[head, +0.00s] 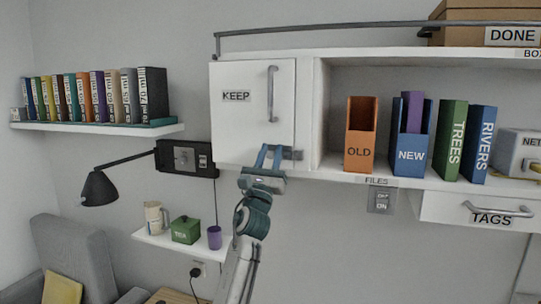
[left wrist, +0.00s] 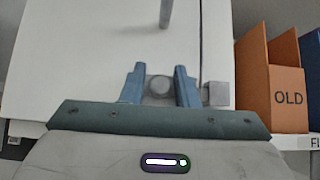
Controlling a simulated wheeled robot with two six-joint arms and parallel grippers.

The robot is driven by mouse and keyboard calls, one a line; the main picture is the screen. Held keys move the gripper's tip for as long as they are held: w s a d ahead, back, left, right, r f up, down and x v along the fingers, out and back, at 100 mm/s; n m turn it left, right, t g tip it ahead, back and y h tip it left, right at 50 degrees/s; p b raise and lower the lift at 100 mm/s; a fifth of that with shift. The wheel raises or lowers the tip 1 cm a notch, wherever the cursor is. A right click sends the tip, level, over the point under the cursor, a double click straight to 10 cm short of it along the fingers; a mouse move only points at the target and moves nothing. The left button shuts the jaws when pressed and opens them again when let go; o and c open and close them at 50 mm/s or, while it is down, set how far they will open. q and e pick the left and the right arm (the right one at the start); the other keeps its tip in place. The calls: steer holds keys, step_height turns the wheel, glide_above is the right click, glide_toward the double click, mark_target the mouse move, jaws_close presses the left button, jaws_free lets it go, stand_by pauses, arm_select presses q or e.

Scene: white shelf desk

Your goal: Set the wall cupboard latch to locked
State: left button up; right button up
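The white wall cupboard (head: 235,130) has a door labelled KEEP and a vertical grey bar handle (head: 272,94). Its latch (head: 292,154) is at the door's lower right corner, partly hidden by my gripper. In the left wrist view a round grey latch knob (left wrist: 159,86) shows, with a grey block (left wrist: 218,94) to its right beside the door's edge. My left gripper (head: 270,155) is raised to the latch. Its blue fingers (left wrist: 160,88) are apart, one on each side of the knob, with slim gaps; contact cannot be told. My right gripper is out of view.
Right of the door is an open shelf (head: 330,171) with an orange OLD file box (head: 359,140) and a blue NEW one (head: 411,155). A switch plate (head: 382,200) is below. A small shelf (head: 165,240) with a green tin (head: 186,231) is lower left.

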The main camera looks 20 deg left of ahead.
arm_select(q)
jaws_close()
steer(key=shift+d, duration=1.4)
steer(key=shift+a, duration=0.1)
steer(key=shift+o, duration=1.8)
jaws_free()
